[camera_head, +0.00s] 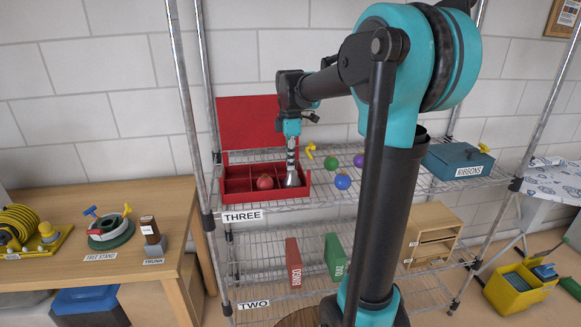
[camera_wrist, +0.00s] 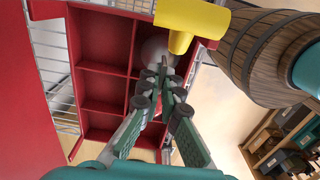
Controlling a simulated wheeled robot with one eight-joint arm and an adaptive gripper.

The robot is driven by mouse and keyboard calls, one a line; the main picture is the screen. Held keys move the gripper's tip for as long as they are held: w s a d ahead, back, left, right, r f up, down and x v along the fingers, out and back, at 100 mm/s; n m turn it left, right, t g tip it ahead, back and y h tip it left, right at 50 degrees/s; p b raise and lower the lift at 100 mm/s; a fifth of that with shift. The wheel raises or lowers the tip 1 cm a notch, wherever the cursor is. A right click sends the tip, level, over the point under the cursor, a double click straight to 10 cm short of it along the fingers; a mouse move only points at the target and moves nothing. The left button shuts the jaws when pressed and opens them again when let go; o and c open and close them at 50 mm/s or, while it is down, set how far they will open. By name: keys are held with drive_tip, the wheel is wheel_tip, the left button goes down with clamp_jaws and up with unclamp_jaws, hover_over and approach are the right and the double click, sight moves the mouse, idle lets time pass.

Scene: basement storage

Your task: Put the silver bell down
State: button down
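The silver bell (camera_head: 292,178) is in the right end of the open red box (camera_head: 265,205), on the upper shelf. It shows as a pale round shape past my fingertips in the wrist view (camera_wrist: 158,48). My gripper (camera_head: 292,160) points straight down over that compartment. In the wrist view my fingers (camera_wrist: 166,72) come close together at the bell's top and seem shut on it. Whether the bell touches the box floor is hidden. A red ball (camera_head: 265,182) lies in a front compartment to the left of the bell.
Green (camera_head: 359,160), purple (camera_head: 331,163) and blue (camera_head: 342,181) balls lie on the shelf right of the box. A yellow piece (camera_wrist: 185,25) stands by the box's corner. A teal box (camera_head: 455,160) labelled RIBBONS is further right. The raised red lid (camera_head: 258,120) stands behind.

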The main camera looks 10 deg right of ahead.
drive_tip(key=shift+f, duration=0.85)
drive_tip(key=c, duration=1.7)
unclamp_jaws()
drive_tip(key=shift+f, duration=0.1)
wheel_tip(320, 180, up, 12)
drive_tip(key=shift+r, duration=0.15)
drive_tip(key=shift+s, duration=0.1)
